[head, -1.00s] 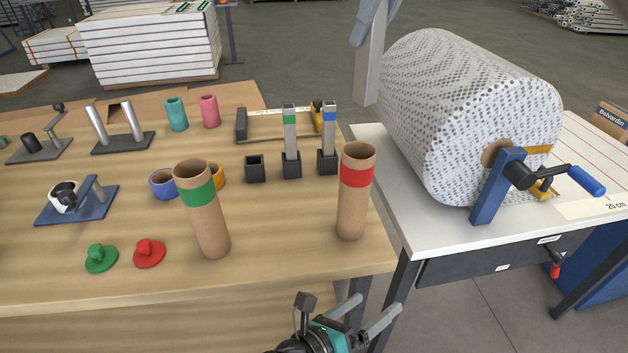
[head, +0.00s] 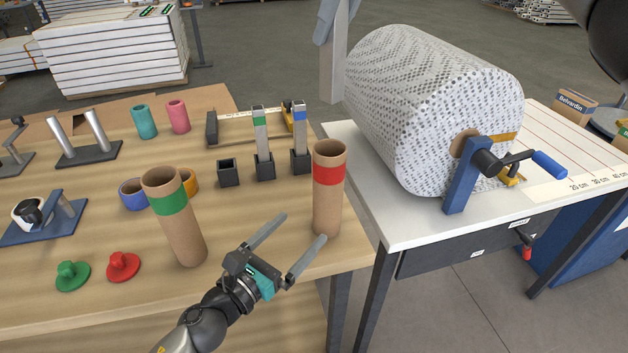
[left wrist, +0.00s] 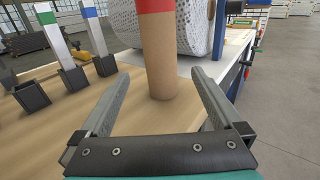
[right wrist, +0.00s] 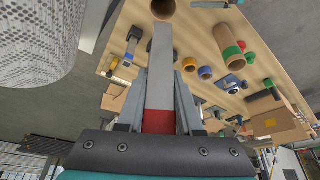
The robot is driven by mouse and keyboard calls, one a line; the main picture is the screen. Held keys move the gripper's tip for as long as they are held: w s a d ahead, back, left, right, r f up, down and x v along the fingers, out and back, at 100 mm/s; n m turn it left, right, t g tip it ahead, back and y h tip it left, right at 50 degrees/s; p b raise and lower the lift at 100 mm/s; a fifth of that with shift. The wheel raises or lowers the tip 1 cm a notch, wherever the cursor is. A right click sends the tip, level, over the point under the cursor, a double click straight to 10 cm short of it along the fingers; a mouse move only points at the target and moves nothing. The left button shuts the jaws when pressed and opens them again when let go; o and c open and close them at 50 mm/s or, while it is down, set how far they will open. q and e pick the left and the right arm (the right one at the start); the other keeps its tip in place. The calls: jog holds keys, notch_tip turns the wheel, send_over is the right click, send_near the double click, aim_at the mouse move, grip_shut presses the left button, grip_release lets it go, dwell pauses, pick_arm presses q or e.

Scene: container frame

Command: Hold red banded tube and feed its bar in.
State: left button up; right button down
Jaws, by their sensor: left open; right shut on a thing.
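The red banded tube (head: 327,200) stands upright near the table's right front corner, its open top facing up. My left gripper (head: 302,228) is open and low at the tube's near left side. In the left wrist view the tube (left wrist: 162,60) shows between the open fingers, with gaps on both sides. My right gripper (head: 338,22) is shut on a grey bar (head: 333,75), hanging upright above and behind the tube in the head view. In the right wrist view the bar's red band (right wrist: 160,122) is between the fingers and its far end points towards the tube mouth (right wrist: 163,9).
A green banded tube (head: 178,225) stands to the left. Green (head: 72,275) and red (head: 123,266) caps lie in front. Two bars, green banded (head: 261,140) and blue banded (head: 299,135), stand in black holders behind. A big patterned roll (head: 430,110) is at the right.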

aim_at(320, 210)
pick_arm(q)
jog(key=x, duration=1.1)
jog(key=c, duration=1.5)
jog(key=shift+s, duration=0.1)
jog(key=shift+c, duration=0.2)
pick_arm(e)
jog(key=shift+m, duration=0.8)
jog(key=shift+f, duration=2.45)
jog(key=shift+t, duration=0.3)
